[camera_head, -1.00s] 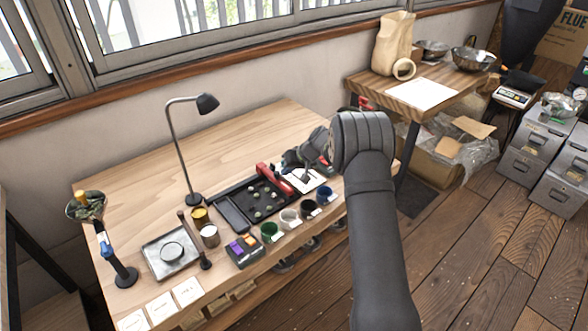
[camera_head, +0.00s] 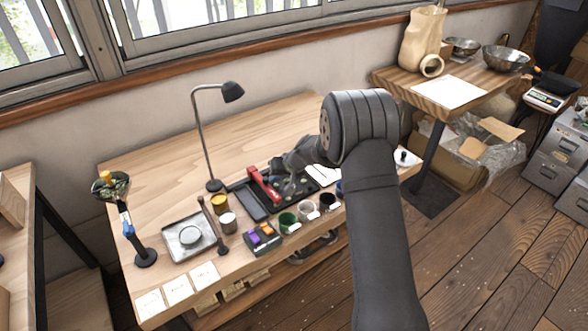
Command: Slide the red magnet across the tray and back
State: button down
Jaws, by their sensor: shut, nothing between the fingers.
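The red magnet (camera_head: 264,186), a long bar with a raised handle, lies across the left-middle part of the black tray (camera_head: 249,203). The tray has a separate section at its left end. Several small pale beans or pebbles (camera_head: 291,190) lie in the tray to the right of the magnet. My gripper (camera_head: 279,167) is low over the back of the tray, just right of the magnet's far end. It is shut with nothing between its fingers. I cannot tell whether the fingertips touch the magnet. My arm hides the tray's back right side in part.
A black lamp (camera_head: 212,187) stands behind the tray's left end. Cups, including a green one (camera_head: 287,222), line the front. A purple and orange box (camera_head: 262,238), a metal tray (camera_head: 188,256) and tins stand to the left. The table's back left (camera_head: 160,160) is clear.

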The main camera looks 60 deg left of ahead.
aim_at(272, 194)
jog(key=s, duration=0.7)
jog(key=shift+s, duration=0.2)
jog(key=shift+s, duration=0.1)
jog(key=w, duration=0.1)
jog(key=w+d, duration=0.1)
jog(key=w, duration=0.1)
jog(key=w+d, duration=0.1)
jog(key=shift+w+r, duration=0.15)
jog(key=shift+w, duration=0.15)
jog(key=v, duration=0.9)
jog(key=shift+d+r, duration=0.25)
jog(key=shift+r, duration=0.1)
jog(key=x, duration=0.9)
jog(key=shift+s+a+f, duration=0.1)
jog(key=s+a, duration=0.1)
jog(key=s, duration=0.1)
jog(key=shift+s+a+f, duration=0.35)
jog(key=shift+s+f, duration=0.05)
jog(key=shift+s+a, duration=0.25)
jog(key=shift+s, duration=0.25)
